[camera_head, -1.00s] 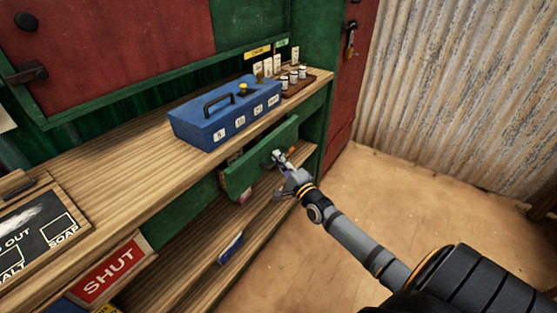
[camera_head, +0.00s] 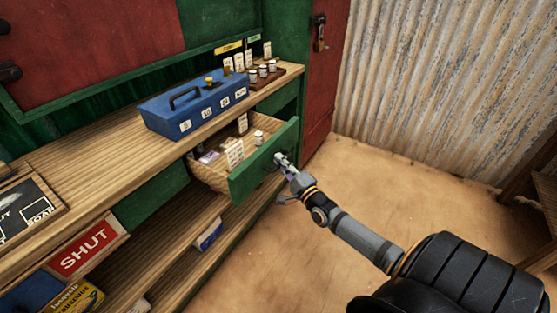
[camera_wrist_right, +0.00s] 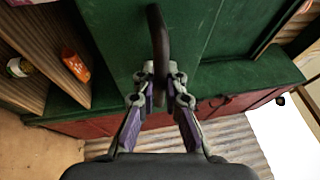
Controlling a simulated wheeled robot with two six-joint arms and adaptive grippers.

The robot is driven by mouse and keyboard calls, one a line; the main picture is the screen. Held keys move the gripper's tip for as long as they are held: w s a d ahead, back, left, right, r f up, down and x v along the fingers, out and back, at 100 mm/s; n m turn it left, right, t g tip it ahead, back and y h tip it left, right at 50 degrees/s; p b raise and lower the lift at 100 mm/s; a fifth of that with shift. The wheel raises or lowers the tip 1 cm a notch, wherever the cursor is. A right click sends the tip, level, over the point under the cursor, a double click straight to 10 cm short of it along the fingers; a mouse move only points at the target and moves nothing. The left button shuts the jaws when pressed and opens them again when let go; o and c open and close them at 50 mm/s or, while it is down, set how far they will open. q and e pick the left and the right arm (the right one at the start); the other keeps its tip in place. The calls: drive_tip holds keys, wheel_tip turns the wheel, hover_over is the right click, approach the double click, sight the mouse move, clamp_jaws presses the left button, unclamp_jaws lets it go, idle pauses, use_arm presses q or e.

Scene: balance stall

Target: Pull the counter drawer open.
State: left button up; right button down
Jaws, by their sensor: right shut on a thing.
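The counter drawer (camera_head: 262,163) has a green front and stands partly open below the wooden counter. Inside it are a small white jar (camera_head: 259,138), paper tags (camera_head: 234,153) and other small items. My right gripper (camera_head: 284,163) is at the middle of the drawer front. In the right wrist view my right gripper (camera_wrist_right: 160,82) has its fingers on either side of the dark drawer handle (camera_wrist_right: 158,40), shut on it. In the head view the gripper mostly hides the handle. My left gripper is not in view.
A blue cash box (camera_head: 196,108) and a tray of small jars (camera_head: 275,76) stand on the counter (camera_head: 95,160) above. A SHUT sign (camera_head: 85,250) hangs at the lower left. The dirt floor (camera_head: 330,250) before the drawer is clear.

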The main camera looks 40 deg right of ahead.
drive_tip(key=shift+s+d, duration=0.1)
drive_tip(key=shift+s, duration=0.15)
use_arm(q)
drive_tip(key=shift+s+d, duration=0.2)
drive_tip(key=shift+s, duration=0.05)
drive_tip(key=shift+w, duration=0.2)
use_arm(e)
drive_tip(key=shift+f, duration=0.1)
drive_tip(key=c, duration=1.7)
unclamp_jaws()
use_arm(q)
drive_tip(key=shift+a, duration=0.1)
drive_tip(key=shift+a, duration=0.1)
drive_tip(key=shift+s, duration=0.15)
use_arm(e)
drive_tip(key=s, duration=0.4)
drive_tip(key=s+f, duration=0.1)
drive_tip(key=s, duration=0.3)
drive_tip(key=s+f, duration=0.1)
drive_tip(key=s, duration=0.2)
drive_tip(key=shift+s, duration=0.4)
